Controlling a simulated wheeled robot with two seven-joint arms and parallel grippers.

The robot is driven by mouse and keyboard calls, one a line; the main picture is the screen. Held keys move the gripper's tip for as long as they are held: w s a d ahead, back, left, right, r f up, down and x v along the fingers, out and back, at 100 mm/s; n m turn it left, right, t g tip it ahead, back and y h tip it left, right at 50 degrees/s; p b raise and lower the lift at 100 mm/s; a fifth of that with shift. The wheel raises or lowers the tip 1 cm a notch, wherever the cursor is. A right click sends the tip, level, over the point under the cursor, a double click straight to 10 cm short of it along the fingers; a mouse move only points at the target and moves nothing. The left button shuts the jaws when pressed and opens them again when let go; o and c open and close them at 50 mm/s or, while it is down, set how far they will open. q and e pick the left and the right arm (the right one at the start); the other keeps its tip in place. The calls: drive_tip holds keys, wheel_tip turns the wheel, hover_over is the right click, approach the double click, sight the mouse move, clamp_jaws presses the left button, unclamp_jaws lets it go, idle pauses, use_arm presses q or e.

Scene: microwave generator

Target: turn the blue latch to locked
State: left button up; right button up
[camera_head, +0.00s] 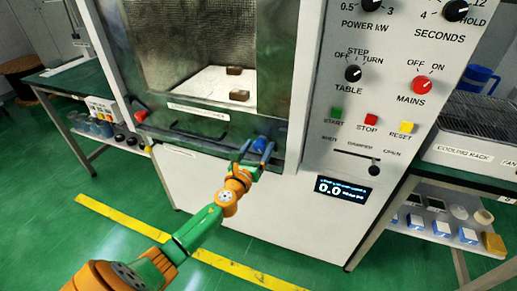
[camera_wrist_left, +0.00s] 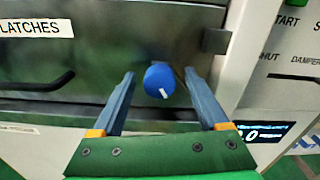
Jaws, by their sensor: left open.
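The blue latch (camera_head: 260,144) is a round knob at the lower right of the microwave generator's door. In the left wrist view the blue latch (camera_wrist_left: 159,80) shows a white mark on its face, pointing down and slightly right. My left gripper (camera_head: 255,147) is open at the latch, with its arm coming from the lower left. In the wrist view the fingers of my left gripper (camera_wrist_left: 158,75) stand on either side of the knob, with gaps on both sides. A red latch (camera_head: 140,116) sits at the door's lower left. My right gripper is not in view.
The door handle (camera_head: 198,130) runs left of the blue latch. The control panel (camera_head: 352,120) with knobs, buttons and a damper slider (camera_head: 373,169) is to the right. A cooling rack (camera_head: 478,122) stands on the right bench. Green floor is open in front.

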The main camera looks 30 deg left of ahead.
use_arm(q)
drive_tip(key=shift+f, duration=0.1)
drive_tip(key=shift+c, duration=0.3)
clamp_jaws()
drive_tip(key=shift+n, duration=0.3)
drive_tip(key=n, duration=0.3)
drive_tip(key=shift+f, duration=0.1)
drive_tip(key=n+b, duration=0.1)
drive_tip(key=n, duration=0.8)
drive_tip(key=shift+n, duration=0.3)
drive_tip(key=n, duration=0.4)
drive_tip(key=shift+n, duration=0.6)
